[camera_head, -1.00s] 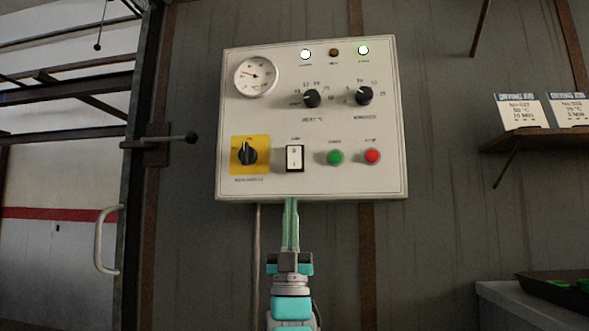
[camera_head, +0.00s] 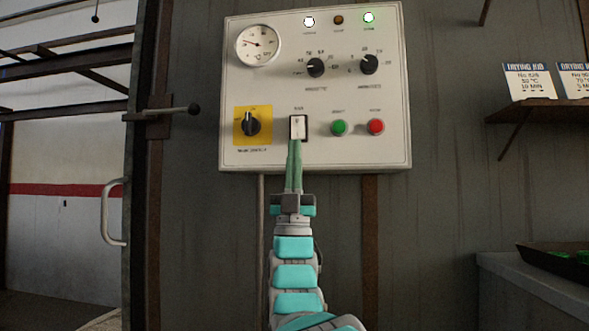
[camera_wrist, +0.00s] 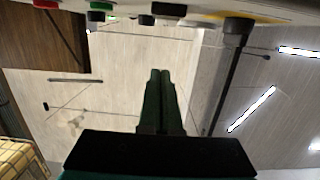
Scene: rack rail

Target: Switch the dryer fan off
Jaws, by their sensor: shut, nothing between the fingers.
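The control panel (camera_head: 341,150) is a pale box on the dark wall, and the fan switch (camera_head: 298,124) is a white rocker in a black frame in its lower row. My gripper (camera_head: 295,143) is shut and empty, with its green fingers pointing up at the rocker. The fingertips overlap the rocker's lower edge in the head view; I cannot tell whether they touch it. In the wrist view my gripper (camera_wrist: 160,75) shows shut fingers, with the panel's underside and the black switch (camera_wrist: 168,9) beyond the tips. Which way the rocker is tipped is unclear.
A yellow-backed black rotary switch (camera_head: 251,124) is left of the rocker. A green button (camera_head: 338,127) and a red button (camera_head: 375,126) are to its right. Two black knobs, a dial and lamps are above; the white and green lamps are lit. A shelf (camera_head: 540,108) with cards stands right.

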